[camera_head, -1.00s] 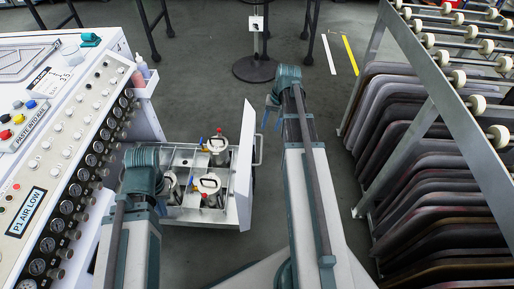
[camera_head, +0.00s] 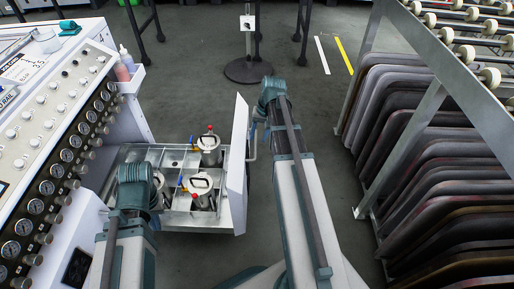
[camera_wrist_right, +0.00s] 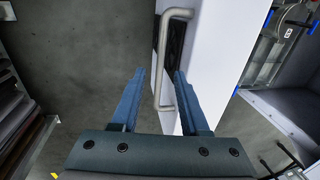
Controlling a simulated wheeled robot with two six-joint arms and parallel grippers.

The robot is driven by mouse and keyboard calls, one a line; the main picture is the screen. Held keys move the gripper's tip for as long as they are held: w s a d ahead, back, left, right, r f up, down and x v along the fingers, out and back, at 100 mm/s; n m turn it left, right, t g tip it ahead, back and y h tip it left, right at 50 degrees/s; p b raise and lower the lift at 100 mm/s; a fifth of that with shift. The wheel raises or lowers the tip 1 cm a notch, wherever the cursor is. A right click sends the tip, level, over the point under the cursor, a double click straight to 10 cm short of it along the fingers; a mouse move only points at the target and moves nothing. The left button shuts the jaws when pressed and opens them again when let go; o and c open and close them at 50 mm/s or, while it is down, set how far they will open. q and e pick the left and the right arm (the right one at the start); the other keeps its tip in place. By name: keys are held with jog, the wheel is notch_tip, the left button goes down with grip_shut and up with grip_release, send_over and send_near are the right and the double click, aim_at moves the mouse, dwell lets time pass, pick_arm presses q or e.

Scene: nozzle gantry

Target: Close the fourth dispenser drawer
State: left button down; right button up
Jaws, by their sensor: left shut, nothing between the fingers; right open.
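The pulled-out drawer stands open from the white machine in the head view. Its tall white front panel (camera_head: 237,165) faces right, and metal canisters (camera_head: 201,187) stand in its compartments. The panel's bar handle (camera_head: 253,141) shows partly beside my right arm. In the right wrist view my right gripper (camera_wrist_right: 159,100) is open, with the grey handle (camera_wrist_right: 168,60) lying between its fingers in the picture. I cannot tell whether they touch it. The right gripper is mostly hidden behind its arm in the head view. My left arm reaches over the drawer's near-left side; its gripper is hidden.
The white machine (camera_head: 60,120) with knobs and gauges fills the left. A rack of dark boards (camera_head: 420,150) with rollers stands close on the right. A black round stand base (camera_head: 250,70) is on the floor beyond. Open floor lies between drawer and rack.

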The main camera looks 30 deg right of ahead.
aim_at(256, 145)
jog(key=shift+w+a+f+b, duration=0.15)
jog(key=shift+f+b, duration=0.35)
jog(key=shift+f, duration=0.3)
jog(key=shift+a+f+b, duration=0.1)
jog(key=shift+f+b, duration=0.4)
jog(key=shift+f, duration=0.25)
pick_arm(q)
notch_tip(256, 145, down, 3)
pick_arm(e)
jog(key=shift+c, duration=0.3)
grip_shut()
